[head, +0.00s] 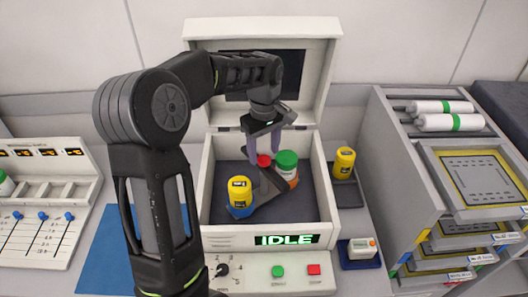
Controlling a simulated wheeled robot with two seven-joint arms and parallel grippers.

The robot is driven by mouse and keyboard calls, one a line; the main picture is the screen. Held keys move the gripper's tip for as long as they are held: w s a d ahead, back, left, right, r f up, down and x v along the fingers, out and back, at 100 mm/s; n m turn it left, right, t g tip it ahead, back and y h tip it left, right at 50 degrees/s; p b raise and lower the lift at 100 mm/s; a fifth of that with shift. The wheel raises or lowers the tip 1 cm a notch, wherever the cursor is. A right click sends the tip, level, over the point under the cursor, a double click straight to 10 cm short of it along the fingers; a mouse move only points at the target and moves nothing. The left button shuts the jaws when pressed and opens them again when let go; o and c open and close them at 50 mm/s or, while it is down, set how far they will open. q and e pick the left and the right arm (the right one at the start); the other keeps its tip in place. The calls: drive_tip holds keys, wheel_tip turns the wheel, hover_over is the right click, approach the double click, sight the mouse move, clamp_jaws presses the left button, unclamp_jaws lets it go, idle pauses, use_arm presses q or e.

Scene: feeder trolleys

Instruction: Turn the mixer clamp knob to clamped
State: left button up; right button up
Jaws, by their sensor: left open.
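The mixer is an open white box (208,185) with its lid (190,45) raised and a green display reading IDLE (287,240). Inside, a small red knob (263,161) sits on a dark grey holder (268,186), between two jars. I take the red knob to be the clamp knob. My right gripper is not in view.
The front panel has a black dial (222,270), a green button (278,271) and a red button (314,269). Right of the mixer are another yellow jar (344,160), a small white device (361,248) and a grey rack (403,200). A slider panel (38,240) is at left.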

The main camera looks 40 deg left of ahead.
use_arm(q)
drive_tip(key=shift+f, duration=0.8)
clamp_jaws()
idle(0.9)
